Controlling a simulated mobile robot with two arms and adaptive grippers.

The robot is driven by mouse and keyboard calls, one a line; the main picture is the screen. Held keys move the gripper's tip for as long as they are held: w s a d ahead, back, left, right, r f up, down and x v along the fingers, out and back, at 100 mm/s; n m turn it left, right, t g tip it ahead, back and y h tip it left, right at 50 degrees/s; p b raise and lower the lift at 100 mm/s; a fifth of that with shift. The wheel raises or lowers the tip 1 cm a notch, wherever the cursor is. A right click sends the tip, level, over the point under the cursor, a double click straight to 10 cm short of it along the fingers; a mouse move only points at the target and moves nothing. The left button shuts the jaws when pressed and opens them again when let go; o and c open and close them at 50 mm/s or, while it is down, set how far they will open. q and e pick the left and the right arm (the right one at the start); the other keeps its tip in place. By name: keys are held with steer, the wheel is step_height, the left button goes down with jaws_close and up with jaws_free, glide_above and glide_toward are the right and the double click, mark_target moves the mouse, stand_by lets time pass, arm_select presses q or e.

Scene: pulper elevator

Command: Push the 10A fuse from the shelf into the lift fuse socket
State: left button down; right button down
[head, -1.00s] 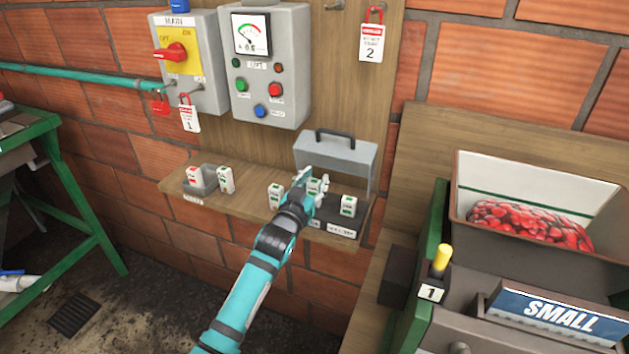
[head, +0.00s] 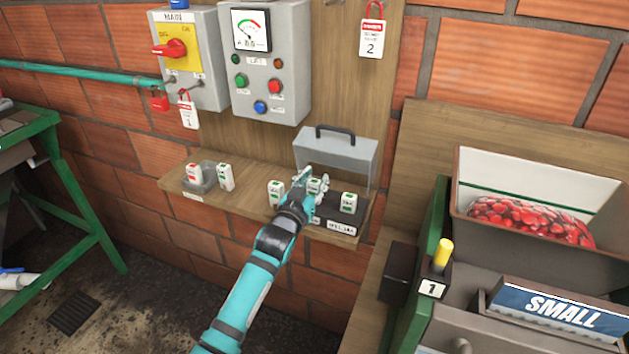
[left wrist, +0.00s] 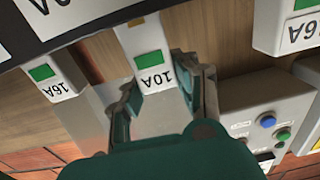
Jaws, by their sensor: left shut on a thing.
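My left gripper (head: 306,183) is shut on a white fuse with a green square (head: 315,187) above the wooden shelf. In the left wrist view, the fuse between the fingers (left wrist: 155,98) reads 10A (left wrist: 155,72). A black block with a white label (head: 338,222), possibly the socket, is at the shelf's right end, close to the held fuse. Its lettering is too small to read, and the fingers hide part of it. I cannot tell whether the fuse is seated or touching the block. My right gripper is not in view.
A 16A fuse stands on each side, left (head: 276,193) and right (head: 348,203). A grey holder (head: 209,179) with a red-marked fuse (head: 193,178) and another white fuse (head: 226,177) are further left. Control boxes (head: 290,100) hang above.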

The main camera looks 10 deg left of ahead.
arm_select(q)
steer(key=shift+f+b, duration=0.4)
steer(key=shift+f, duration=0.45)
stand_by(0.6)
stand_by(0.4)
steer(key=c, duration=0.9)
jaws_free()
steer(key=shift+d, duration=0.1)
